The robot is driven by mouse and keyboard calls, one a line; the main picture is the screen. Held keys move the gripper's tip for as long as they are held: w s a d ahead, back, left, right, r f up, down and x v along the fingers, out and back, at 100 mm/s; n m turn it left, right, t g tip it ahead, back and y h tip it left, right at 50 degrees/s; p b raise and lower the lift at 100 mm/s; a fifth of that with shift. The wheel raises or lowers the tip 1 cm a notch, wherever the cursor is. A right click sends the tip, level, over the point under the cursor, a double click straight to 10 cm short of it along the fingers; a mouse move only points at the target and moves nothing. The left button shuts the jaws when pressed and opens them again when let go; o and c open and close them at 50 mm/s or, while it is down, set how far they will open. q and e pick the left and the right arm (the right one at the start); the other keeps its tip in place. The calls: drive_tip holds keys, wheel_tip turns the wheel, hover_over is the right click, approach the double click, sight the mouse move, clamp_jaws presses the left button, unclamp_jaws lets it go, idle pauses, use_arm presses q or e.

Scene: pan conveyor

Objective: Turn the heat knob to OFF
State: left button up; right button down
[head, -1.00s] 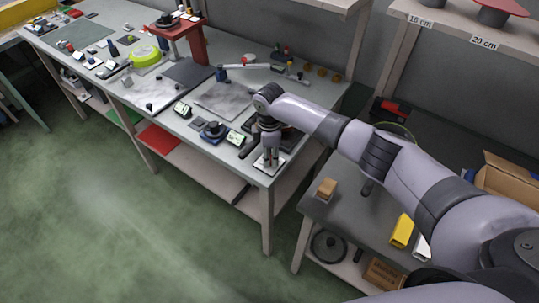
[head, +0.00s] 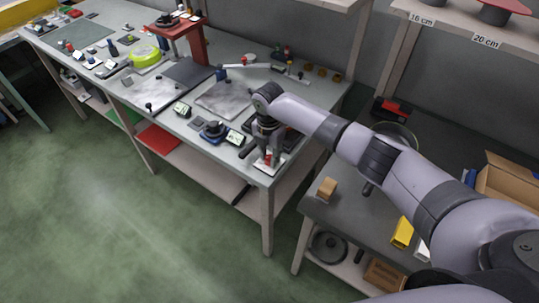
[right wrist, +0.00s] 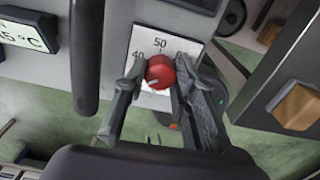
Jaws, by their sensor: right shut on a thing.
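In the head view the dial plate (head: 262,169) lies at the near right corner of the long bench. My right gripper (right wrist: 160,68) has a finger on each side of the knob and is shut on it. In the head view the right gripper (head: 269,154) points down over the plate. A small pale mark shows on the knob's lower edge. An OFF mark cannot be made out. My left gripper is not in view.
A small display (right wrist: 25,32) reading in °C and a dark bar handle (right wrist: 87,50) are left of the dial. A lower table (head: 340,215) with a wooden block (head: 327,189) stands to the right, across a gap. Green floor is open in front.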

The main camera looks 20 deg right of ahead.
sight(269, 157)
drive_tip(key=shift+n, duration=0.5)
drive_tip(key=c, duration=1.3)
unclamp_jaws()
wheel_tip(269, 157, up, 12)
drive_tip(key=shift+a+f, duration=0.1)
